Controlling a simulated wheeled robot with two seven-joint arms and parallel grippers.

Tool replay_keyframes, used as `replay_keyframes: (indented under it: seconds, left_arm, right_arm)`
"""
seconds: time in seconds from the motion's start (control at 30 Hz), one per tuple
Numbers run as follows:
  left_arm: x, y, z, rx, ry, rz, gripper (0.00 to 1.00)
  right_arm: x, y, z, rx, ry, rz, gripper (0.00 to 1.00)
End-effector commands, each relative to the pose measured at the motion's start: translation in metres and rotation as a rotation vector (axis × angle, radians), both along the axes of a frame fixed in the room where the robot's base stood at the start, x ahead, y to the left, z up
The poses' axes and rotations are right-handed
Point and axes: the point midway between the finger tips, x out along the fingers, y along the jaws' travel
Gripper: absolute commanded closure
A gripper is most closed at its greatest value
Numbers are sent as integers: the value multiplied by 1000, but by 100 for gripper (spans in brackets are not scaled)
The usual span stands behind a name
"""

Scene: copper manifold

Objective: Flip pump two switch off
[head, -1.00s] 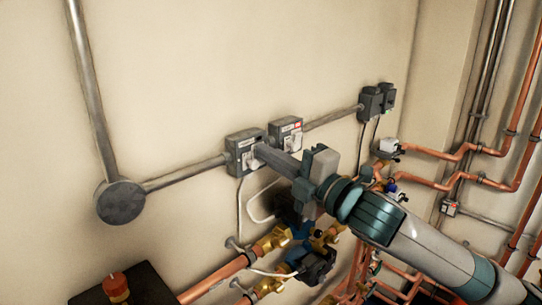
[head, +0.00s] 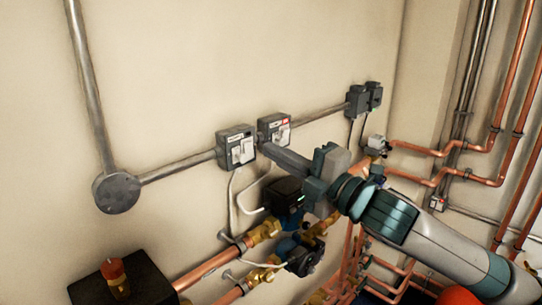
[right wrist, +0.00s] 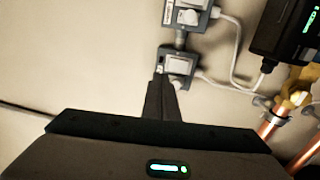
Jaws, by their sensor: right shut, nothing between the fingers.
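I cannot read the labels, so I cannot tell which is pump two. My right gripper (head: 264,149) is shut and empty, its fingertips near the gap between the boxes. In the right wrist view the fingers (right wrist: 162,82) overlap one edge of the nearer box (right wrist: 178,62); the other box (right wrist: 187,13) is above. I cannot tell whether they touch. My left gripper is out of view.
A dark pump (head: 286,190) with a green light sits below the boxes, among brass valves (head: 265,230) and copper pipes. White cables hang from the boxes. Two dark boxes (head: 364,99) are farther right. A grey conduit (head: 180,167) runs left to a round junction box (head: 117,193).

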Motion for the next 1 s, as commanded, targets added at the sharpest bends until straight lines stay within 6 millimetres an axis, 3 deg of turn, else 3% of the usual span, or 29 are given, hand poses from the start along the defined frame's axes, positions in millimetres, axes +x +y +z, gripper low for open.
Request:
replay_keyframes:
  seconds: [0.23,0.5,1.0]
  left_arm:
    - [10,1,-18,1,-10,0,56]
    - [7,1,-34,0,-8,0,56]
    - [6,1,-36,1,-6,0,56]
  right_arm:
    - [-21,-22,0,-1,-3,-1,100]
    - [-49,-50,6,-1,-1,-1,100]
    - [-58,-58,10,0,0,0,100]
